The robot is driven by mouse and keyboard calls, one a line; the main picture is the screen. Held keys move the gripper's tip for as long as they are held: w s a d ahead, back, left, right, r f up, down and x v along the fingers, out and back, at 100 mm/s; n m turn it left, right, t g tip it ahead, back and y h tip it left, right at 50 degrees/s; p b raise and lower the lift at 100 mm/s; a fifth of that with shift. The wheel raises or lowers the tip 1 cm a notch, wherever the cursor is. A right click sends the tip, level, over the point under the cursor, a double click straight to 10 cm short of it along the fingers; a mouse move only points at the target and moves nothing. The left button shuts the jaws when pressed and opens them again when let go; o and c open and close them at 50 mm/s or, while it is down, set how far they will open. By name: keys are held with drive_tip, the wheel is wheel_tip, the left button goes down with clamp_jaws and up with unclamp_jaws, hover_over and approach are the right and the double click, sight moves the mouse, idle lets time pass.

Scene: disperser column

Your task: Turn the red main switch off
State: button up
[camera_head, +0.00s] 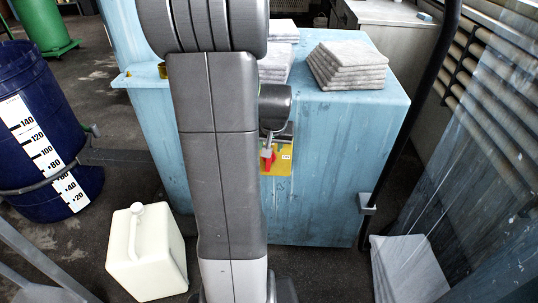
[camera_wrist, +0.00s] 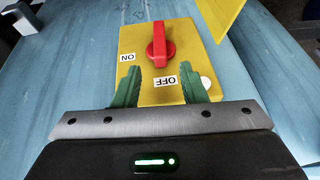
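The red main switch (camera_wrist: 160,45) is a rotary handle on a yellow plate (camera_wrist: 190,50). In the wrist view its handle stands nearly upright, its lower end towards the upside-down OFF label (camera_wrist: 165,81); the ON label (camera_wrist: 127,57) lies to its left. My gripper (camera_wrist: 160,78) is open, its two green fingers apart over the plate just below the handle, with nothing between them except the OFF label behind. I cannot tell whether the fingers touch the plate. In the head view the red switch (camera_head: 268,160) shows small beside my arm, which hides part of the plate.
The plate is on the front of a light blue cabinet (camera_head: 330,150) with stacked grey pads (camera_head: 347,66) on top. A white canister (camera_head: 147,250) and a blue drum (camera_head: 40,130) stand to the left. A dark post (camera_head: 415,90) and clear panel are right.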

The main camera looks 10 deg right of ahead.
drive_tip(key=x, duration=0.6)
drive_tip(key=shift+b, duration=0.4)
clamp_jaws()
